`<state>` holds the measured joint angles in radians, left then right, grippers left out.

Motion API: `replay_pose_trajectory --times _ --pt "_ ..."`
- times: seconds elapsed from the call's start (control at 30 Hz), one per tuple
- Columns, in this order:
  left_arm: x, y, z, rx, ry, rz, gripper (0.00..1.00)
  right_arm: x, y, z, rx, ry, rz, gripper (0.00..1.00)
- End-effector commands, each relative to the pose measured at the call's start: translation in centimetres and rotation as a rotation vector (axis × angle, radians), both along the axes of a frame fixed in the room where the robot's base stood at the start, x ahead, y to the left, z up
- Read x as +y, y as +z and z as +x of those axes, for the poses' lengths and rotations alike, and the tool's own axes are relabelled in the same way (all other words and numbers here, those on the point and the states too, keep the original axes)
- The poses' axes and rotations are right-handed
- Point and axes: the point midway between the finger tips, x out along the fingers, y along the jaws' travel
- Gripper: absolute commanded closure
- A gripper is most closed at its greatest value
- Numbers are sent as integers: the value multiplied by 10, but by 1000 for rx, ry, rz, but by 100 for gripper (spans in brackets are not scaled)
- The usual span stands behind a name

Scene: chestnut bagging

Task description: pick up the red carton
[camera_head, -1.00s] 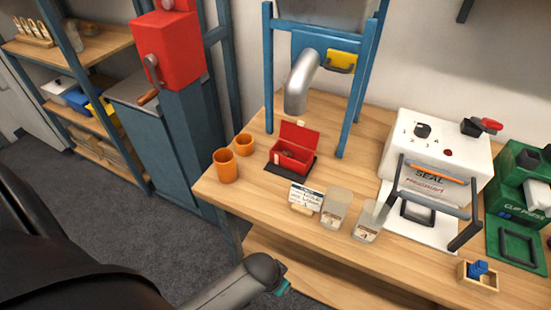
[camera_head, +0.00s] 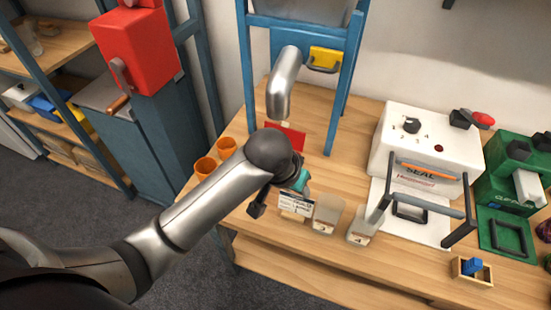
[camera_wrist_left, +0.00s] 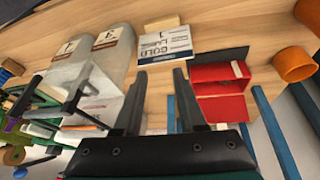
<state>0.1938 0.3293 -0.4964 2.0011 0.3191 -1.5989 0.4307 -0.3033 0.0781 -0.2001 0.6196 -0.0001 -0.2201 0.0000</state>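The red carton stands on the wooden bench with its lid up. In the head view only its red lid (camera_head: 291,136) shows past my left arm, which hides the rest. In the left wrist view the carton (camera_wrist_left: 212,76) lies just right of the fingers, on a dark pad (camera_wrist_left: 226,55). My left gripper (camera_head: 262,203) is above the front of the bench, largely hidden by its own wrist in the head view. Its two fingers are apart and empty in the left wrist view (camera_wrist_left: 158,88). My right gripper is not in view.
A spout (camera_head: 284,85) on a blue frame (camera_head: 247,75) hangs behind the carton. Orange cups (camera_head: 205,167) stand left. A label card (camera_head: 294,204) and two clear bags (camera_head: 327,214) stand in front. A white sealer (camera_head: 425,150) is at the right.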

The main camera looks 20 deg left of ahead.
Motion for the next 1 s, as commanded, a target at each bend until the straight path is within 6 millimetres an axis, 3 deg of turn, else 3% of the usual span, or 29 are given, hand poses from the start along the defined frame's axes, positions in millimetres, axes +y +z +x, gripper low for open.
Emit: replay_pose_trajectory --times 0.03,0.2,0.47,0.57,1.0 --pt "3 10 16 -9 9 14 60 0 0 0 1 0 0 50" --pt "12 32 51 -11 61 48 60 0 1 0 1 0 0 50" --pt "24 50 75 -11 118 76 60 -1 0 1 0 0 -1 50" --pt "24 42 79 -8 123 78 60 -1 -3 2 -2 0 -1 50" --pt "22 -30 108 -10 122 75 60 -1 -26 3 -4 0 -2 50"
